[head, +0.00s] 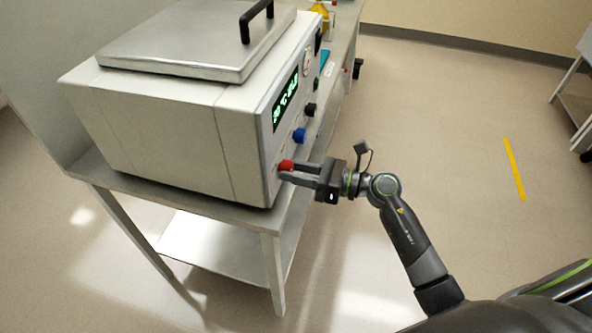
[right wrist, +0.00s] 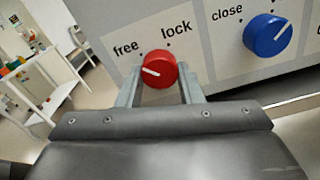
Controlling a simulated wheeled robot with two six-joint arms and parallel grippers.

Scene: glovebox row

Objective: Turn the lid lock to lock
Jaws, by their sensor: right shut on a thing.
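The lid lock is a red knob (head: 287,164) low on the front panel of a grey benchtop machine (head: 170,130) with a metal lid (head: 190,38). In the right wrist view the red knob (right wrist: 159,66) sits under the printed words "free" and "lock". Its white mark lies toward the left, on the "free" side, away from "lock". My right gripper (head: 290,173) is shut on the red knob, one finger on each side, as the right wrist view also shows (right wrist: 160,88). My left gripper is not in view.
A blue knob (head: 299,135), marked "close" in the right wrist view (right wrist: 267,35), is beside the red one. Black knobs (head: 310,109) and a lit display (head: 286,98) are farther along. The machine stands on a metal table (head: 225,212). Open floor lies to the right.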

